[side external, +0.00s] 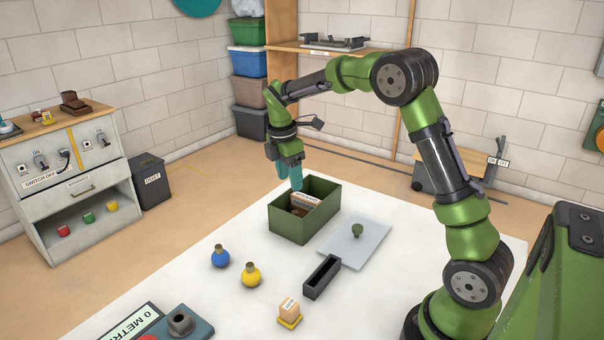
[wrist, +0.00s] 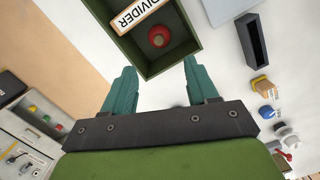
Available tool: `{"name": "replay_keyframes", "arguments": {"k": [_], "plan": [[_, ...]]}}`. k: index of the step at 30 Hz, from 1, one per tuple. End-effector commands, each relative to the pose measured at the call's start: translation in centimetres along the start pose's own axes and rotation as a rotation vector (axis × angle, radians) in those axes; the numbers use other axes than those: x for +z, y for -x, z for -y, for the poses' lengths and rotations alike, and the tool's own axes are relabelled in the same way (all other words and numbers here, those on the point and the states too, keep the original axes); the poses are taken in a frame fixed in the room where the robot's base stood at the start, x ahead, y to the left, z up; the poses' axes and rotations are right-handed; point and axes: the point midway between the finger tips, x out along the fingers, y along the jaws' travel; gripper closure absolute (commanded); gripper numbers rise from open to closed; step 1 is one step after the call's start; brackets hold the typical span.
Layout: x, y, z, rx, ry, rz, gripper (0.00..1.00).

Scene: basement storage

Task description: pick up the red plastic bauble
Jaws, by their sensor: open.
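The red bauble (wrist: 159,37) lies inside the green open box, beside the divider, in the wrist view. The green box (side external: 287,224) stands on the white table; its walls hide most of its inside in the side view. The box also shows in the wrist view (wrist: 190,42). A divider (wrist: 135,14) with a lettered label sits in it and also shows in the side view (side external: 305,199). My gripper (side external: 296,184), with teal fingers, is above the box's far left edge.
A blue bauble (side external: 220,258) and a yellow bauble (side external: 251,276) stand in front of the box. A dark narrow tray (side external: 321,277), a grey sheet (side external: 366,246) with a small green knob and a labelled block (side external: 289,310) lie nearby.

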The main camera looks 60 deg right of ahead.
Motion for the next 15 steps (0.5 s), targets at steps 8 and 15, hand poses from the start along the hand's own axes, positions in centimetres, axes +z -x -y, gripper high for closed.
{"name": "replay_keyframes", "arguments": {"k": [8, 15], "plan": [[0.0, -6.2, 0.1, -0.004, -0.001, 0.000, 0.42], [0.0, -8.4, 0.0, -0.001, -0.003, -0.001, 0.42]]}}
